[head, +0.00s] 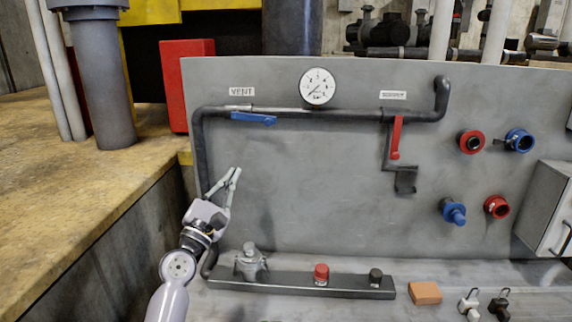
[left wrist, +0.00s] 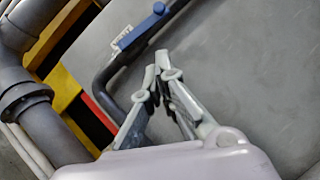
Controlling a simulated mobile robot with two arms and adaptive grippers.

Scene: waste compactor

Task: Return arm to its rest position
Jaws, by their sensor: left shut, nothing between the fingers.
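My left gripper (head: 233,172) is in front of the lower left part of the grey panel (head: 290,190), beside the dark pipe's vertical run. Its fingers point up and are closed together with nothing between them. In the left wrist view the fingertips (left wrist: 163,62) nearly meet, with the panel and pipe behind them. My left arm comes up from the bottom left. The blue vent lever (head: 254,119) lies level along the pipe, above and apart from the gripper. The red supply lever (head: 396,138) hangs down. My right gripper is not in view.
A dark rail (head: 300,285) with a grey knob (head: 250,262), a red button (head: 321,274) and a black knob stands below the panel. An orange block (head: 425,293) lies to its right. A yellowish ledge (head: 60,150) runs along the left. The panel's middle is clear.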

